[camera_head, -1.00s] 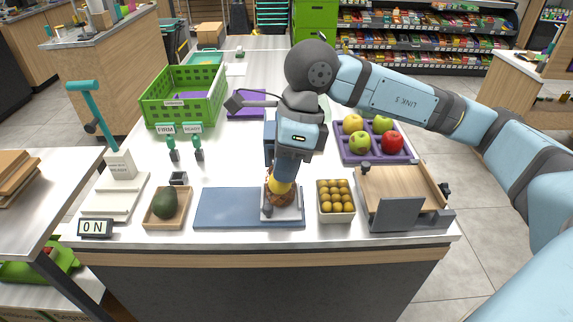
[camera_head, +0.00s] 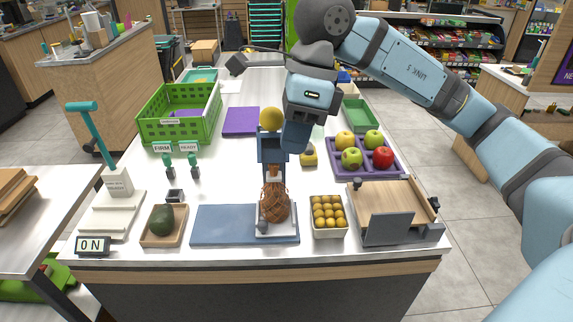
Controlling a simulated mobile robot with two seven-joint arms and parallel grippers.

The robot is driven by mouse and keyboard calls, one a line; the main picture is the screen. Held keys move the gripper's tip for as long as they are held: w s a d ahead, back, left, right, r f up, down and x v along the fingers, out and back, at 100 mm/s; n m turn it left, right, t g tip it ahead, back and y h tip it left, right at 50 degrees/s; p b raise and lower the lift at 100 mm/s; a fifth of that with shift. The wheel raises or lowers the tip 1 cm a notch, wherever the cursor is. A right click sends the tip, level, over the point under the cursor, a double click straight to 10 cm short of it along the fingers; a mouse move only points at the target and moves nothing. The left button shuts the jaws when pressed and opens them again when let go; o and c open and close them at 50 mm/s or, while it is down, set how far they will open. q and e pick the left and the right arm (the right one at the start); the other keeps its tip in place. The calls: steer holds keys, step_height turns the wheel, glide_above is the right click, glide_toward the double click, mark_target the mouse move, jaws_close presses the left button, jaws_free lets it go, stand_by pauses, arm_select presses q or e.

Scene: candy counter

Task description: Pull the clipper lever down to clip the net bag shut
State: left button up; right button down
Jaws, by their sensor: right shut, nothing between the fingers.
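The brown net bag (camera_head: 275,205) stands upright on a small white tray (camera_head: 292,234), its neck gathered upward. The blue clipper (camera_head: 272,152) stands behind it, and the bag's neck reaches the clipper's front. The clipper lever's yellow ball knob (camera_head: 271,119) is up at the top of the clipper. My right gripper (camera_head: 293,149) is shut and empty, pointing down just right of the knob and the clipper. It covers part of the clipper's right side. My left gripper is not in view.
A blue mat (camera_head: 222,225) and an avocado tray (camera_head: 148,238) lie left of the bag. A box of small yellow fruit (camera_head: 331,231) and a wooden board stand (camera_head: 385,205) are to the right. A purple fruit tray (camera_head: 336,165) and green crate (camera_head: 150,127) stand farther back.

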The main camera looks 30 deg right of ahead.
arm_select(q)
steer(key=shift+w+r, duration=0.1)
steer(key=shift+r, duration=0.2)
arm_select(e)
steer(key=r, duration=0.3)
steer(key=shift+s+d, duration=0.15)
steer(key=shift+s, duration=0.25)
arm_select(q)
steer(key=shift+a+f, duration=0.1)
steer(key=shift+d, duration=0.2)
